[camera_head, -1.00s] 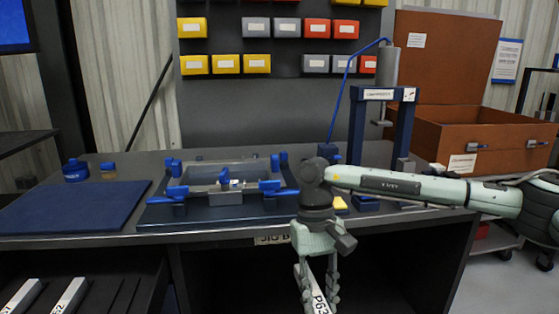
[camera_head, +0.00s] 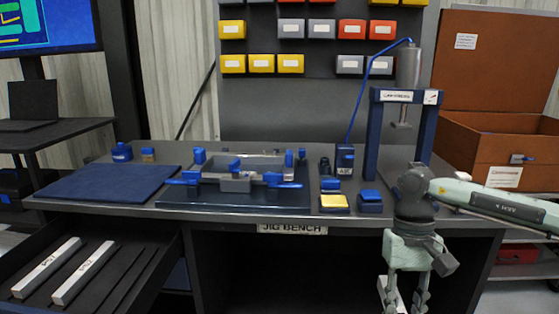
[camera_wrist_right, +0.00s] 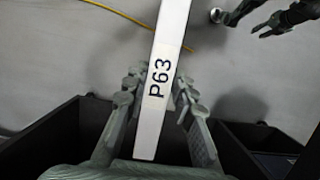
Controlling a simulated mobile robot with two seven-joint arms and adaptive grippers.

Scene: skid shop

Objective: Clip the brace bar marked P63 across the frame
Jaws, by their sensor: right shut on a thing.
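The brace bar marked P63 (camera_wrist_right: 160,88) is a pale flat bar with black lettering. My right gripper (camera_wrist_right: 156,95) is shut on it, with fingers on both sides. In the head view my right gripper (camera_head: 404,300) points down in front of the bench at the right; the bar is mostly cut off there. The frame (camera_head: 262,161) lies in a dark jig on the bench, with blue clamps (camera_head: 284,180) around it. The gripper is apart from it, to the right and in front. My left gripper (camera_wrist_right: 244,24) shows only in the wrist view, fingers apart and empty.
An open drawer (camera_head: 148,285) at the lower left holds two pale bars (camera_head: 83,273). A blue mat (camera_head: 110,183) lies left of the jig. A blue press (camera_head: 374,140) stands at the right of the bench. A yellow-topped block (camera_head: 334,201) sits near the front edge.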

